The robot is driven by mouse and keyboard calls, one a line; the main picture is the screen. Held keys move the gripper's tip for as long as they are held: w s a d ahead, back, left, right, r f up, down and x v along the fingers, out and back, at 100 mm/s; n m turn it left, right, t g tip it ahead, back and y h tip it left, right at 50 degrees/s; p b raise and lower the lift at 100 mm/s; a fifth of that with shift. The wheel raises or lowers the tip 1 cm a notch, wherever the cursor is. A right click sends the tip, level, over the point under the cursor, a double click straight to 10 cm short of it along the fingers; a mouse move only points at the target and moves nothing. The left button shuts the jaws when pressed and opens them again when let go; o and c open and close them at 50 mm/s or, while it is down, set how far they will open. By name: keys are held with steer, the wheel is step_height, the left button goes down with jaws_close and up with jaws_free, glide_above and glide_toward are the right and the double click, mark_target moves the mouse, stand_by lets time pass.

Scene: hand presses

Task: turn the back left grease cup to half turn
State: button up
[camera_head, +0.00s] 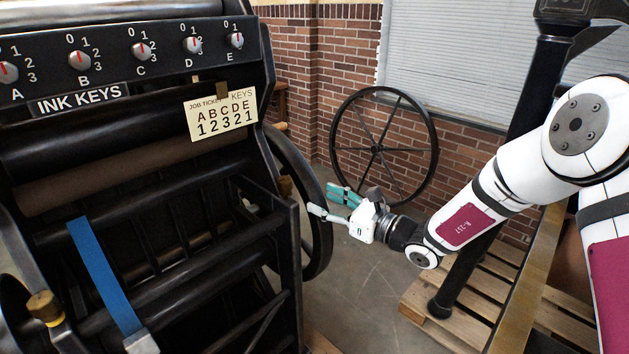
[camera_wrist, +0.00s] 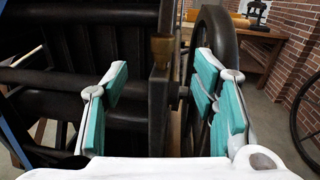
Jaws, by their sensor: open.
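A brass-coloured grease cup (camera_head: 285,186) stands on top of the press frame's right post. In the wrist view a brass cup (camera_wrist: 162,48) stands upright on a black post, ahead of my gripper. Another brass-brown cup (camera_head: 44,306), with a yellow band below it, sits at the lower left of the press. I cannot tell from these views which one is the back left cup, nor read any turn marks. My gripper (camera_head: 328,200) is open and empty, just right of the press. In the wrist view its teal-padded fingers (camera_wrist: 160,88) are spread either side of the post.
The black press (camera_head: 150,225) fills the left, with ink keys and a job ticket (camera_head: 222,113). Its large wheel (camera_wrist: 222,40) is close to my right finger in the wrist view. A spoked wheel (camera_head: 376,148) leans by the brick wall. Wooden pallets (camera_head: 480,285) lie at right.

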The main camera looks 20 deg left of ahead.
mark_target(290, 184)
steer(key=x, duration=1.3)
steer(key=shift+w+a, duration=0.25)
steer(key=shift+w, duration=0.05)
steer(key=c, duration=1.2)
